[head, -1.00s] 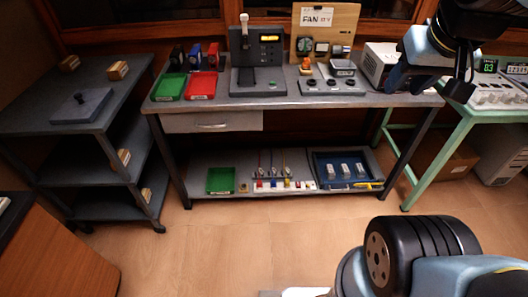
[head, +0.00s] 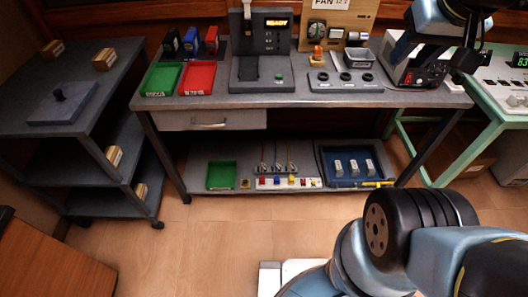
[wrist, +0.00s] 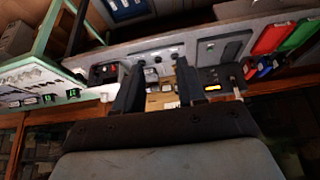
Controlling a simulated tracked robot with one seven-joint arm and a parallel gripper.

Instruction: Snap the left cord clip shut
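On the lower shelf of the bench, a pale strip (head: 290,183) carries small red, blue and yellow pieces, with several thin upright cords or levers behind it. The leftmost upright piece (head: 263,168) may be the left cord clip; it is too small to tell whether it is open or shut. My gripper (wrist: 158,92) shows two dark fingers spread apart in the wrist view, with nothing between them but the distant bench top. In the head view my arm's end is at the upper right, above the bench's right side, well away from the strip.
A green tray (head: 221,175) and a blue tray (head: 326,171) with grey blocks flank the strip. The bench top (head: 300,99) overhangs this shelf. A dark shelf cart (head: 30,118) stands left, a green-framed table (head: 392,120) right.

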